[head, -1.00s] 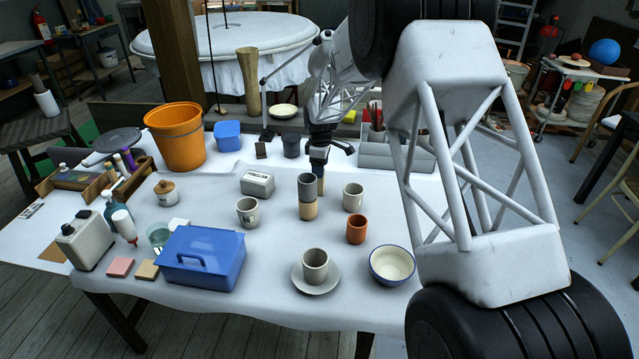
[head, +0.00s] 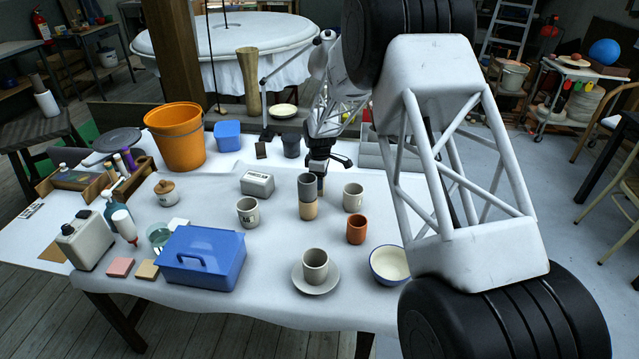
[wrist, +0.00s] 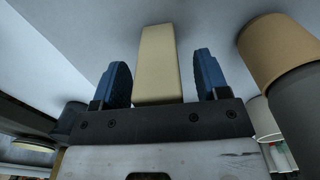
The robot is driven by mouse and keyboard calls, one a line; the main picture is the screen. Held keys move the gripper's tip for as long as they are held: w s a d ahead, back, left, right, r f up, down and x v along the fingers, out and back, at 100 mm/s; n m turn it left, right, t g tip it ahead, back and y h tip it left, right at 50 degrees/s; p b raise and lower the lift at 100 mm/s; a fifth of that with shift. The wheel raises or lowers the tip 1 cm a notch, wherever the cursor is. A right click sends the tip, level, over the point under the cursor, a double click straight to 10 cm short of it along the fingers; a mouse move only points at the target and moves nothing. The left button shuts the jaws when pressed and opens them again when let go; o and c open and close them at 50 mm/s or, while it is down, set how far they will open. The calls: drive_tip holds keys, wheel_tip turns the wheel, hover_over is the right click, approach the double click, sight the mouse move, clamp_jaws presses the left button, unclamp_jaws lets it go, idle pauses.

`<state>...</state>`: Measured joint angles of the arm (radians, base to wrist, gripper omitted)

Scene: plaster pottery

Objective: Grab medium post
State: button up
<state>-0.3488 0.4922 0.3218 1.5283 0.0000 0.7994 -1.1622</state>
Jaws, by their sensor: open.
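A pale cream square-edged post (wrist: 160,85), likely the medium post, stands between the two blue fingers of my gripper (wrist: 160,58) in the wrist view. A gap shows between the post and each finger, so the jaws are open around it and not closed on it. In the head view my gripper (head: 320,176) is low over the white-covered table, just behind a stack of a grey cup on a tan one (head: 307,197). The post is mostly hidden there by this stack and my gripper.
The stack also shows close on the right in the wrist view (wrist: 280,50). A pale cup (head: 353,197), a terracotta cup (head: 356,229) and a grey block-shaped box (head: 257,184) stand near. A blue toolbox (head: 200,258) is at front left.

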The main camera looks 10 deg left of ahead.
drive_tip(key=shift+c, duration=0.3)
drive_tip(key=c, duration=1.1)
drive_tip(key=shift+o, duration=0.2)
drive_tip(key=shift+r, duration=0.1)
drive_tip(key=shift+r, duration=4.9)
